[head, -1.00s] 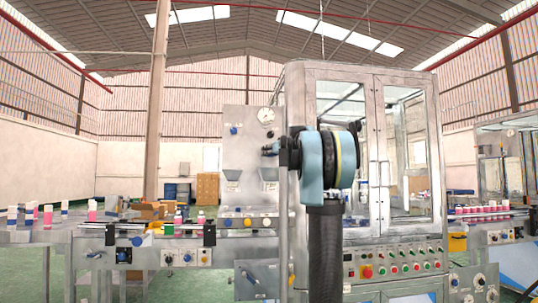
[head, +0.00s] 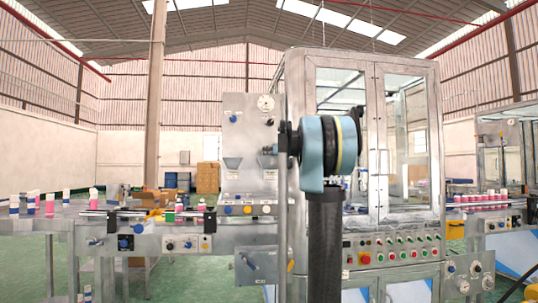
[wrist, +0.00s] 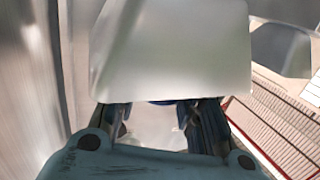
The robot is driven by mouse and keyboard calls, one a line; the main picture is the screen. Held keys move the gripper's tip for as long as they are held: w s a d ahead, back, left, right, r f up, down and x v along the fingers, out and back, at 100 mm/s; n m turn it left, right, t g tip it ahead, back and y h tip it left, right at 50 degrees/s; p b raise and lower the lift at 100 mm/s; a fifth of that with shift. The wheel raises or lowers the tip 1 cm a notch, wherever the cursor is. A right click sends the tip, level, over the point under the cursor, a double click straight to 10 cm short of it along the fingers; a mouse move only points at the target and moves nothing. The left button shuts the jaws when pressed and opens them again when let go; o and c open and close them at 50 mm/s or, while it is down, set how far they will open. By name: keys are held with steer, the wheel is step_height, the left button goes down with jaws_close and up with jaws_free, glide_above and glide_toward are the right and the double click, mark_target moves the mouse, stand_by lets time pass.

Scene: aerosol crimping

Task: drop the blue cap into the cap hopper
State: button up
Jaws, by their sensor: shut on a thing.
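In the wrist view, the two dark fingers of my gripper (wrist: 160,122) are closed in on a thing of which only a narrow dark blue strip (wrist: 165,102) shows between them. I take it to be the blue cap. A large pale grey panel in front hides most of it. In the head view, a small dark part just left of my arm's blue joint looks like my gripper's end, too small to read. The grey panel behind it carries two small funnel-shaped hoppers, a left one (head: 232,163) and a right one (head: 270,163). I cannot tell which is the cap hopper.
A large glass-doored machine (head: 362,70) stands behind and to the right of my arm, with a row of coloured buttons (head: 393,250). A conveyor (head: 130,222) with several pink and white cans is at left. Several pink cans (head: 478,198) stand at right.

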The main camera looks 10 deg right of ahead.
steer(key=shift+s+f, duration=0.15)
steer(key=shift+f, duration=0.25)
steer(key=o, duration=0.8)
steer(key=shift+s+a, duration=0.1)
steer(key=shift+c, duration=0.2)
steer(key=shift+r, duration=0.15)
steer(key=shift+w+r, duration=0.3)
steer(key=shift+r, duration=0.05)
steer(key=s+r, duration=0.3)
steer(key=s, duration=0.6)
stand_by(0.4)
